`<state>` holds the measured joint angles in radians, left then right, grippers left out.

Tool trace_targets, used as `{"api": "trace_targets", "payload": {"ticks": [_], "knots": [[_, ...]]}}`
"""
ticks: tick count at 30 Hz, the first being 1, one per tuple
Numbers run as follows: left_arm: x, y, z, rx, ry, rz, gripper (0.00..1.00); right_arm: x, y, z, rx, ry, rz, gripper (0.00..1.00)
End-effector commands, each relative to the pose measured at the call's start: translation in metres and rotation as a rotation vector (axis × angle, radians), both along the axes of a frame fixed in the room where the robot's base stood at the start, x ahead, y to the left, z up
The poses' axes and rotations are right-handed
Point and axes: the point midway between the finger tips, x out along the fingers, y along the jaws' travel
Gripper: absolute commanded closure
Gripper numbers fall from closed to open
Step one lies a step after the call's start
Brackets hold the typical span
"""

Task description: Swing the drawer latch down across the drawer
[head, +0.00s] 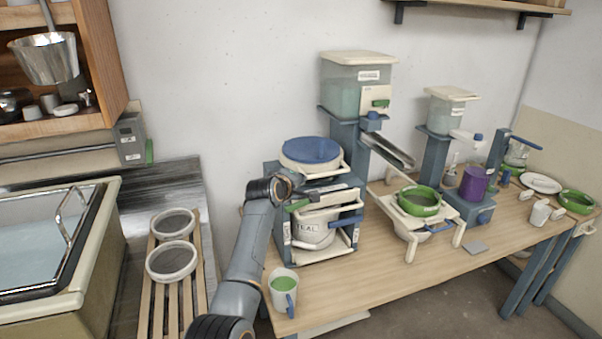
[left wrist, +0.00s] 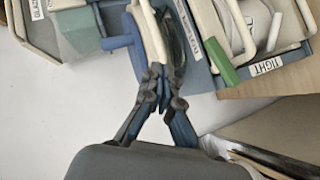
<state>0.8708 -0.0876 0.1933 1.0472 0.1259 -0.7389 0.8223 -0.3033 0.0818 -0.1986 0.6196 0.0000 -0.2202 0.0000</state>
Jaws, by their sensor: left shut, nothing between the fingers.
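A blue-grey press-like frame (head: 284,232) on the table holds a white bucket labelled TEAL (head: 312,229), with a blue-ended handle at its front. A green lever (head: 297,206) sits at the upper left of the bucket and looks like the latch. It also shows in the left wrist view (left wrist: 221,61), raised away from a label reading TIGHT (left wrist: 266,66). Contact cannot be told. My right gripper is not in view.
A mug with green contents (head: 284,287) stands at the table's front left. A green-rimmed bowl on a cream stand (head: 419,201) is to the right, with glaze dispensers (head: 357,85) behind. A basin (head: 58,240) and slatted rack (head: 172,285) lie left.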

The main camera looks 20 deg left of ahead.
Motion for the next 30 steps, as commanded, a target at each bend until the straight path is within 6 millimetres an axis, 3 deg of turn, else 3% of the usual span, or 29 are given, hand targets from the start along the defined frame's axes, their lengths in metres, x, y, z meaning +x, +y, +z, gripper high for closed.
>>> {"api": "trace_targets", "payload": {"ticks": [9, 15, 27, 30], "knots": [[-0.033, -0.013, 0.032, -0.002, -0.005, 0.000, 1.00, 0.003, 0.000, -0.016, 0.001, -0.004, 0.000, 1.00], [-0.044, -0.017, 0.045, -0.001, -0.003, 0.001, 1.00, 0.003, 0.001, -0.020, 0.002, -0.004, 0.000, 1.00], [-0.047, -0.018, 0.047, 0.000, 0.000, 0.000, 1.00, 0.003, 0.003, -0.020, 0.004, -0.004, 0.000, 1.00], [-0.053, -0.015, 0.035, 0.021, 0.014, -0.002, 1.00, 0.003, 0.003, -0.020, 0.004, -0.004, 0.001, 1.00]]}}
